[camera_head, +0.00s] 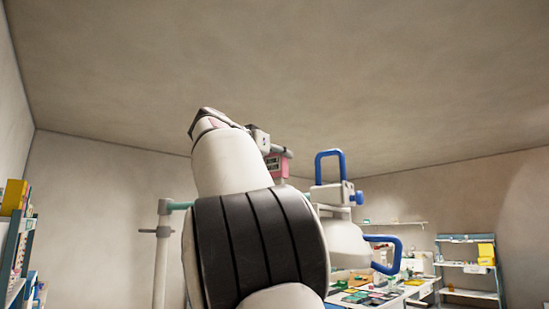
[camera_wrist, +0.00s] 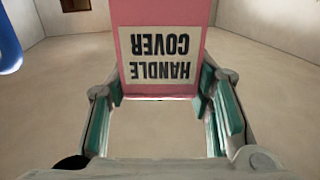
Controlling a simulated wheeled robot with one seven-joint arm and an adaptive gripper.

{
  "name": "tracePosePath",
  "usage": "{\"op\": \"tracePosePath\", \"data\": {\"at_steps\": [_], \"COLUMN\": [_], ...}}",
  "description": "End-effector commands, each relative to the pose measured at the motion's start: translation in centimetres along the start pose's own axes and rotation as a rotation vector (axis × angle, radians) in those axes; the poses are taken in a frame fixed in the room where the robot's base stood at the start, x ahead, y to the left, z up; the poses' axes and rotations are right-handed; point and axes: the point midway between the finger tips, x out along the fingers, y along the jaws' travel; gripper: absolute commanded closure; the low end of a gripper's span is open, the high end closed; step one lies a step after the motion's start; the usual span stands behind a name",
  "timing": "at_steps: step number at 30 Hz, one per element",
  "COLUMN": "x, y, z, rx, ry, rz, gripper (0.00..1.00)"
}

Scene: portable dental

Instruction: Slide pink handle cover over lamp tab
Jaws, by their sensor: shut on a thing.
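The pink handle cover (camera_wrist: 160,85) carries a white label reading "HANDLE COVER", upside down in the wrist view. My gripper (camera_wrist: 162,92) is shut on it, with green pads at its two sides. In the head view the cover (camera_head: 284,167) shows small beyond my arm, raised high. The lamp (camera_head: 345,240) stands just to the right of it, with a blue loop handle (camera_head: 318,168) on top and another blue loop (camera_head: 397,254) at lower right. The cover looks apart from the lamp. I cannot tell which part is the tab. My arm hides much of the gripper.
A pale stand pole (camera_head: 162,250) with a green arm rises left of my arm. A worktable (camera_head: 412,290) with several small items is at the lower right. A shelf rack (camera_head: 470,265) stands at far right, another (camera_head: 15,245) at far left. The space above is open.

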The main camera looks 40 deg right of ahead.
Motion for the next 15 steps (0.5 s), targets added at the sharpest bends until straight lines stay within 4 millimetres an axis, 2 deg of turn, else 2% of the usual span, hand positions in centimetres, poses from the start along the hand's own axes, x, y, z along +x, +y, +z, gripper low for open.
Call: {"op": "tracePosePath", "data": {"at_steps": [15], "x": [0.02], "y": [-0.03], "z": [0.55], "rx": [0.000], "ry": [0.000], "rz": [0.000], "gripper": [0.68]}}
